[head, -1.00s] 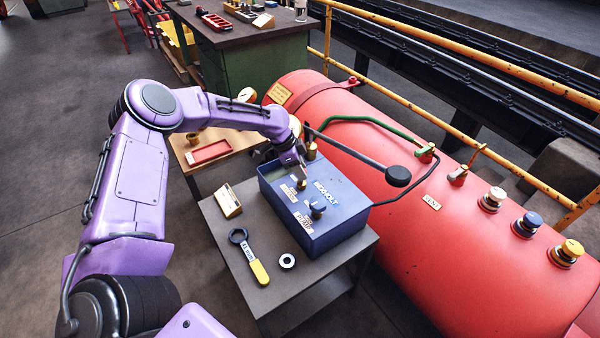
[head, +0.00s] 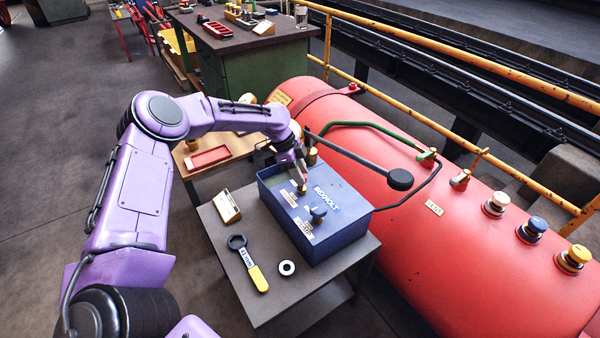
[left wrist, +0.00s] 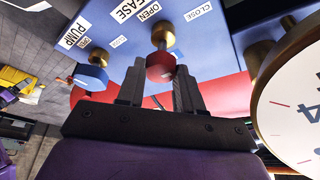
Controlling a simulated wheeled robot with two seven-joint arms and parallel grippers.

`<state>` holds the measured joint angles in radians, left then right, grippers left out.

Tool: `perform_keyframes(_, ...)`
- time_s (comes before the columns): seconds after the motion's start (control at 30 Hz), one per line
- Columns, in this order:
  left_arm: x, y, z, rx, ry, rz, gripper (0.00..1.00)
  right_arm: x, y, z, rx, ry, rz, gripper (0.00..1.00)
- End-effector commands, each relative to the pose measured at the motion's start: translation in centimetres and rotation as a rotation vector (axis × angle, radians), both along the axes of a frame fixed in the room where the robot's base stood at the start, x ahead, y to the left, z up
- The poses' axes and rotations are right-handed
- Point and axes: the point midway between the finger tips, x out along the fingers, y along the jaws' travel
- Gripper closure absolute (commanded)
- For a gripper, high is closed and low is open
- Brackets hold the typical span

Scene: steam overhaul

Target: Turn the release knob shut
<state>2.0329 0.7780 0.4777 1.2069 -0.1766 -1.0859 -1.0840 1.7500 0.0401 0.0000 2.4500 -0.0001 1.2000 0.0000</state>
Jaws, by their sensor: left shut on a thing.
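The release knob (left wrist: 160,66), with a red grip on a brass stem, stands on the blue box (head: 343,232). OPEN and CLOSE labels are beside it in the left wrist view. In the head view the release knob (head: 302,189) is partly covered by my gripper. My left gripper (left wrist: 158,88) has one finger on each side of the red grip and is shut on it. It also shows above the box in the head view (head: 303,181). The knob's exact turn angle is hard to tell. My right gripper is not in view.
A blue pump knob (head: 318,213) sits nearer on the same box. A spanner (head: 248,262), a ring (head: 287,268) and a small sign (head: 227,206) lie on the grey table. A long lever (head: 350,153) and the red tank (head: 440,245) are right. A dial (left wrist: 295,115) is close to the gripper.

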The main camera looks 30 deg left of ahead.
Motion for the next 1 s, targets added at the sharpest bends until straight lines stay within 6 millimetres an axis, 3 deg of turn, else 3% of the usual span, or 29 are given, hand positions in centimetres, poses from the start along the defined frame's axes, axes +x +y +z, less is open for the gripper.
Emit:
perform_keyframes(0.07,0.1,0.1,0.1,0.002,-0.003,0.001,0.95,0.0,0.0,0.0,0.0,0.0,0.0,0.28)
perform_keyframes(0.1,0.1,0.1,0.1,0.002,-0.003,0.001,0.55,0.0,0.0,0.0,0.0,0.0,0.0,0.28)
perform_keyframes(0.17,0.1,0.1,0.1,0.002,-0.003,0.0,0.39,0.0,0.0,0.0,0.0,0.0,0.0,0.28)
perform_keyframes(0.5,0.0,0.2,0.6,0.0,-0.003,0.0,0.39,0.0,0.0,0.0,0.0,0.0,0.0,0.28)
perform_keyframes(0.8,-0.9,2.6,6.7,0.0,-0.006,0.002,0.39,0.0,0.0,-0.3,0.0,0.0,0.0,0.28)
perform_keyframes(1.0,-1.4,3.7,9.4,0.0,-0.004,0.002,0.39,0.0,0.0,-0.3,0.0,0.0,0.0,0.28)
